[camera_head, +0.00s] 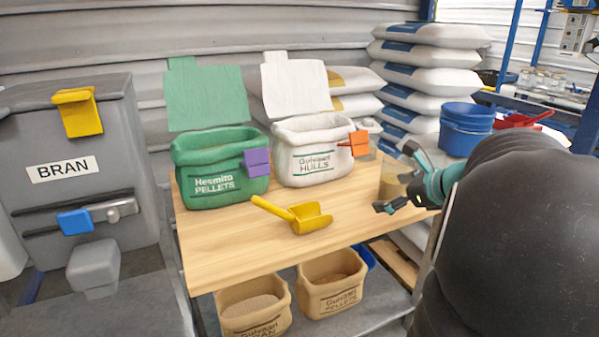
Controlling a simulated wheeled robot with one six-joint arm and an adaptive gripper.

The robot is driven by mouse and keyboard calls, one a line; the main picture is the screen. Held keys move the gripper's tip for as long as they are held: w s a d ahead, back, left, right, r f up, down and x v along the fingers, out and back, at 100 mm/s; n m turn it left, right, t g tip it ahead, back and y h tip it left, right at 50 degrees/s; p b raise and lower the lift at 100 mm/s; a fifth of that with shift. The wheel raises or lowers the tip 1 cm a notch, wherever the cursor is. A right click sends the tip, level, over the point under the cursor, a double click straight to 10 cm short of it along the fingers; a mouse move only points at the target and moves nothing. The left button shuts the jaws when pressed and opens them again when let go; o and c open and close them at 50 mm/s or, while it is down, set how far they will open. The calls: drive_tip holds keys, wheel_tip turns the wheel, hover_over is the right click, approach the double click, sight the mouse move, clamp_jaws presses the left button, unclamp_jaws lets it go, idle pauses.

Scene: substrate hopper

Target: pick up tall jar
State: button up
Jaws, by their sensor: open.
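A tan, partly see-through jar (392,184) stands near the right end of the wooden table, largely covered by my gripper and arm. It looks like the tall jar, but its full height and top are hard to make out. My gripper (398,179) is open, coming in from the right, with one finger above and one below in the picture. The jar shows between the fingers. I cannot tell whether the fingers are around it or only in front of it, and I see no clear contact.
The wooden table (225,245) also holds a green pellet bag (215,180), a white hulls bag (310,165) and a yellow scoop (300,215). Blue buckets (466,125) stand behind my arm. A grey BRAN hopper (80,150) is at left. The table's front left is clear.

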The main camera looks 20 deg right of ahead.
sight(393, 182)
drive_tip(key=d+m+t+h, duration=0.2)
drive_tip(key=d+m, duration=0.4)
drive_tip(key=d, duration=0.5)
drive_tip(key=x, duration=0.7)
drive_tip(key=shift+w+a, duration=0.2)
drive_tip(key=shift+w, duration=0.05)
drive_tip(key=shift+f+x, duration=0.25)
drive_tip(key=shift+x, duration=2.3)
drive_tip(key=shift+s, duration=0.1)
drive_tip(key=c, duration=1.4)
